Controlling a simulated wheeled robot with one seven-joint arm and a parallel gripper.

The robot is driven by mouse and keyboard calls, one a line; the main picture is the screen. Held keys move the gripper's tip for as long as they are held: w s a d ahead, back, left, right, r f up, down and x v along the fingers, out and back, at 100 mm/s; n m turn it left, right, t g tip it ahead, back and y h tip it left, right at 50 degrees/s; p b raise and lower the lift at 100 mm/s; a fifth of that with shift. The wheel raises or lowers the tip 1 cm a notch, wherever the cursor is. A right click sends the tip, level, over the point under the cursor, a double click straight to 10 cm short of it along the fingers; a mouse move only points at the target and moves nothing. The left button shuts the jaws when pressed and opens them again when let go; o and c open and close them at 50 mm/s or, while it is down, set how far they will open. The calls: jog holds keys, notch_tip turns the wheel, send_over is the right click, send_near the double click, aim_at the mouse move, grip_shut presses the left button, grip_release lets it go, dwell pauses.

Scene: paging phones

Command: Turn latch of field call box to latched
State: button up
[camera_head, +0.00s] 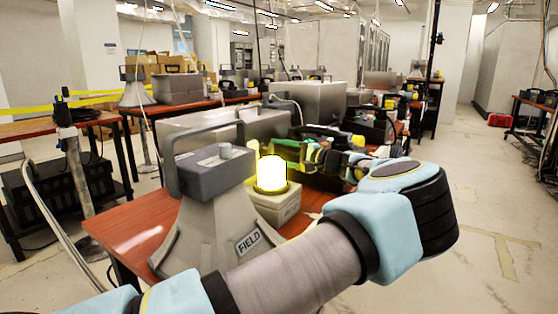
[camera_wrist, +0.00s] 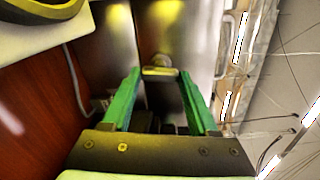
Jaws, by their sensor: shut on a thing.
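The horn-shaped grey unit with the FIELD label (camera_head: 248,243) stands at the front of the red-brown table in the head view. A grey metal box (camera_head: 265,122) stands behind it, beside the lit yellow lamp (camera_head: 271,174). In the wrist view a small latch handle (camera_wrist: 160,71) sticks out from a grey metal face lit yellow. My gripper (camera_wrist: 160,74) has its green fingertips at both ends of this handle and is shut on it. In the head view my gripper is partly hidden behind the lamp, and the latch cannot be made out.
The lamp's beige base (camera_head: 275,205) stands close to my gripper. The table (camera_head: 130,232) has bare surface at its left.

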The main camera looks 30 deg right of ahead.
jog(key=shift+f+n+b, duration=0.1)
jog(key=shift+n+b, duration=0.5)
jog(key=shift+n, duration=0.3)
jog(key=o, duration=1.4)
jog(key=v, duration=1)
jog(key=shift+s+d, duration=0.15)
jog(key=shift+s, duration=0.25)
